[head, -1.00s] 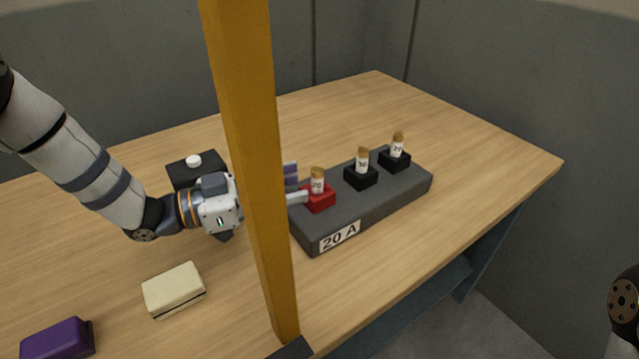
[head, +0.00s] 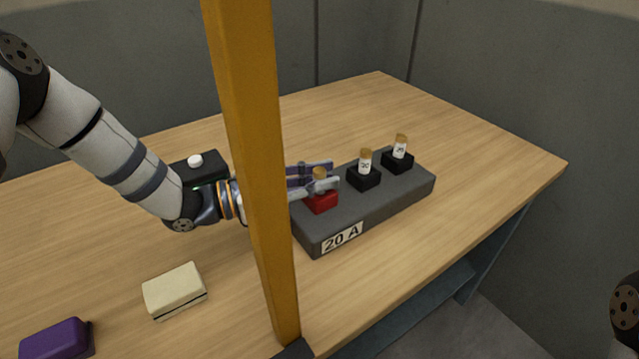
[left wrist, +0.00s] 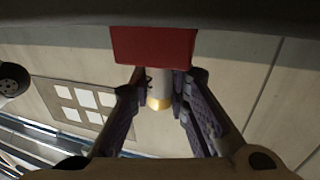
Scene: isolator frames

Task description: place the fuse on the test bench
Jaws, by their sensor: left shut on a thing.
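The fuse (head: 320,173), a white cylinder with a brass cap, stands upright in a red holder (head: 321,202) at the near left end of a dark grey block (head: 365,216) labelled "20 A". My left gripper (head: 324,178) is shut on this fuse, its fingers hiding the fuse's label. In the left wrist view the fuse (left wrist: 159,95) is between the fingers, its base at the red holder (left wrist: 152,46). The block stands on a wooden-topped bench (head: 470,140); I cannot tell whether this is the test bench. My right gripper is out of view.
Two more fuses (head: 365,162) (head: 400,147) stand in black holders on the block. A yellow post (head: 255,170) rises in front of my left arm. A black box with a white button (head: 195,160), a cream block (head: 174,291) and a purple block (head: 57,340) are at left.

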